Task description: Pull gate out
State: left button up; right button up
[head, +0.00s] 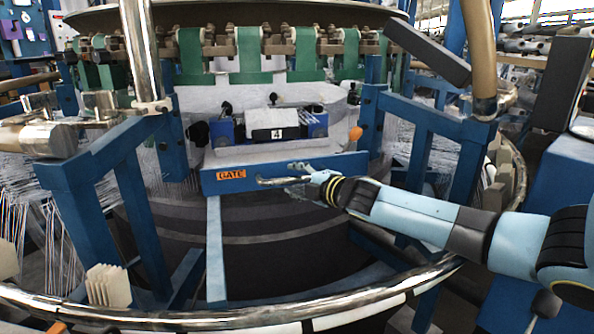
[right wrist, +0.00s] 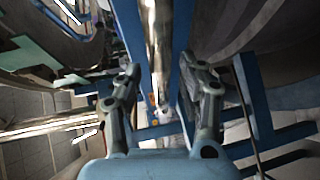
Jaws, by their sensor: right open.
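The gate (head: 340,165) is a blue bar with an orange GATE label (head: 231,174), low at the middle of the loom in the head view. My right gripper (head: 276,175) reaches in from the right. Its fingers are open and overlap the middle of the gate's front, right of the label. I cannot tell whether they touch it. In the right wrist view the two fingers (right wrist: 160,88) stand apart, with a shiny metal bar and blue parts seen in the gap beyond them. I see no grip on anything. My left gripper is not in view.
A blue shuttle-like carriage with a "4" tag (head: 277,133) sits above the gate. A chrome ring rail (head: 240,318) curves across the front. Blue frame posts (head: 130,190) stand on both sides, and threads hang at the left. A dark curved drum lies below the gate.

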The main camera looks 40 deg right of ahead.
jog(key=shift+w+f, duration=0.1)
grip_shut()
dwell(0.3)
